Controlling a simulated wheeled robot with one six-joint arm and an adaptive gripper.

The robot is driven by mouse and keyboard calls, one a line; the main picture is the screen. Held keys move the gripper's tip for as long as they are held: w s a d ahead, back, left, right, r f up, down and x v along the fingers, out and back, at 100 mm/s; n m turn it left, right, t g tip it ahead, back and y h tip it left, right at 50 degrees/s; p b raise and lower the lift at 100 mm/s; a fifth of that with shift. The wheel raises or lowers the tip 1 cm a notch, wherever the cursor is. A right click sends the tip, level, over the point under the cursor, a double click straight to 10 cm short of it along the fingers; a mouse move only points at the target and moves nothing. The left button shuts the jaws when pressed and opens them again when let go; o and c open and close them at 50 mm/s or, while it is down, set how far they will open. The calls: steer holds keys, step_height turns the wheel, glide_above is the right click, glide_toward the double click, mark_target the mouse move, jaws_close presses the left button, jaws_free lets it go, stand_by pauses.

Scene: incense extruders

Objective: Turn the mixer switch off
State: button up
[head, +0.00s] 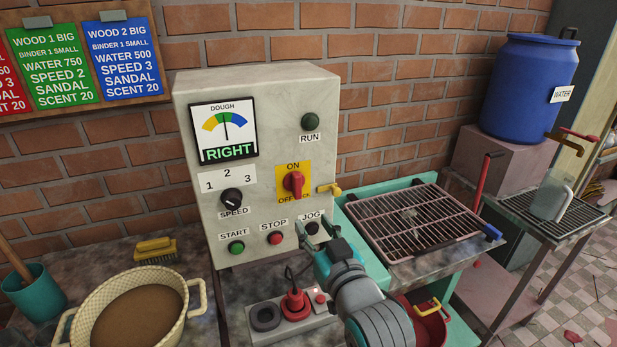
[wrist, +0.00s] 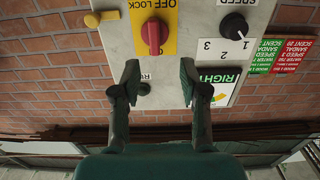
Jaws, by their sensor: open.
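The mixer switch is a red rotary knob (head: 293,184) on a yellow plate (head: 280,167) marked ON above and OFF below, on the front of the pale control box (head: 250,90). Its handle stands upright, in line with ON. In the wrist view the red knob (wrist: 154,36) is beyond the fingertips at the top, its plate cut off by the frame edge. My gripper (head: 318,236) is open and empty, below and slightly right of the switch in the head view. In the wrist view my gripper (wrist: 160,72) shows two spread fingers, not around the knob.
A speed dial (head: 231,198), start button (head: 236,247), stop button (head: 275,238) and dark jog button (head: 312,228) sit near the switch. A small yellow tab (head: 331,189) juts from the box's right edge. A grated bench (head: 415,220) stands to the right.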

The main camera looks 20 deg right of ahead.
mark_target(298, 182)
steer(key=w+r, duration=0.1)
steer(key=w, duration=0.3)
steer(key=w+r, duration=0.1)
steer(key=w, duration=0.3)
steer(key=w+d, duration=0.1)
steer(key=w, duration=0.3)
steer(key=shift+w+r, duration=0.25)
steer(key=shift+r, duration=0.15)
steer(key=shift+c, duration=0.3)
jaws_close()
